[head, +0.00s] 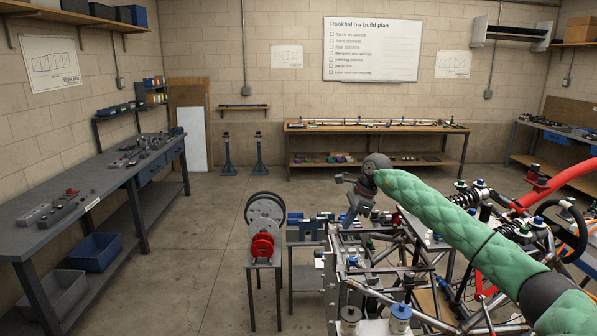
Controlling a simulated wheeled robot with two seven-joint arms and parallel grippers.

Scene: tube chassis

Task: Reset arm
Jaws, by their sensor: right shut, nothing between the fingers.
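My right arm comes in from the right in a green quilted sleeve. Its right gripper (349,220) points down, shut and empty, above the near left part of the tube chassis (415,270). I cannot tell whether the fingertips touch anything below them. The chassis fills the lower right, with metal tubes, coil-over dampers and a red curved tube (560,180). My arm hides part of it. My left gripper is not in view.
A small stand with grey discs and a red reel (262,246) is left of the chassis. A long grey workbench (90,190) lines the left wall. A wooden bench (375,127) stands at the back below a whiteboard (371,50). The floor between (205,225) is clear.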

